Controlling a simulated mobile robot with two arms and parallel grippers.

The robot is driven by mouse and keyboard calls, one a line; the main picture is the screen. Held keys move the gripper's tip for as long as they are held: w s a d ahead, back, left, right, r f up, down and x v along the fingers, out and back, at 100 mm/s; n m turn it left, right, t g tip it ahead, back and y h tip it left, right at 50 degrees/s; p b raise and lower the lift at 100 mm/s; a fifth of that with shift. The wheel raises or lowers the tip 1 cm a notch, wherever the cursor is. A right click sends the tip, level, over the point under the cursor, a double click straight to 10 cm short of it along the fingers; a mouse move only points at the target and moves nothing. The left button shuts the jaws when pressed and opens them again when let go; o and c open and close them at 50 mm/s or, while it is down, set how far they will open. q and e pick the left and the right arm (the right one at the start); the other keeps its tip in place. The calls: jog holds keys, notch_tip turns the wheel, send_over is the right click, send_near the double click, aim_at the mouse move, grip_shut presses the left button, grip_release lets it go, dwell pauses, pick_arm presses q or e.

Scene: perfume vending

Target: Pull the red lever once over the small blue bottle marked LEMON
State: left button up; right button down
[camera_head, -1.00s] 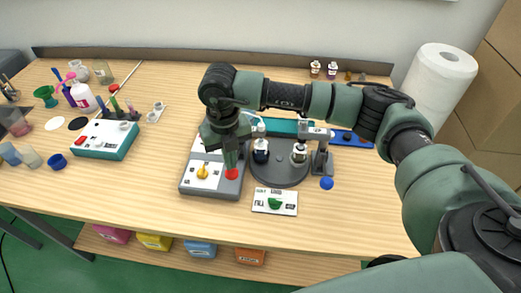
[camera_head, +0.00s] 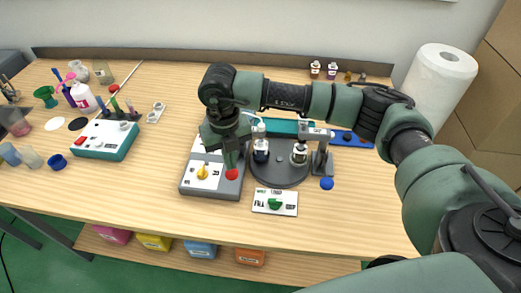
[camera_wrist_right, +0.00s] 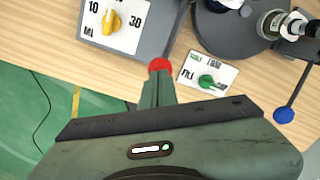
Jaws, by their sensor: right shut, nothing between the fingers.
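The red lever's round knob (camera_head: 231,174) is at the front right of the grey dosing unit (camera_head: 212,190). My right gripper (camera_head: 231,161) is shut and empty, pointing down with its fingertips right at the knob. In the wrist view the red knob (camera_wrist_right: 159,65) shows just beyond the closed fingers (camera_wrist_right: 156,90); I cannot tell if they touch. A dark blue bottle (camera_head: 261,153) stands on the left of the round grey turntable (camera_head: 279,178), and another dark bottle (camera_head: 299,154) stands on its right. Their labels are too small to read. My left gripper is not in view.
A yellow dial (camera_head: 203,172) is on the dosing unit. A plate with a green knob (camera_head: 275,203) lies in front of the turntable. A blue-knobbed lever (camera_head: 327,183) is at right. The front right tabletop is clear.

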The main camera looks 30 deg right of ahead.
aim_at(232, 173)
jog(key=shift+f, duration=0.2)
dwell(0.5)
jog(key=shift+f+b, duration=2.65)
jog(key=shift+f, duration=0.25)
jog(key=shift+r, duration=0.1)
jog(key=shift+r+p, duration=2.35)
jog(key=shift+r, duration=2.2)
jog(key=shift+f, duration=0.1)
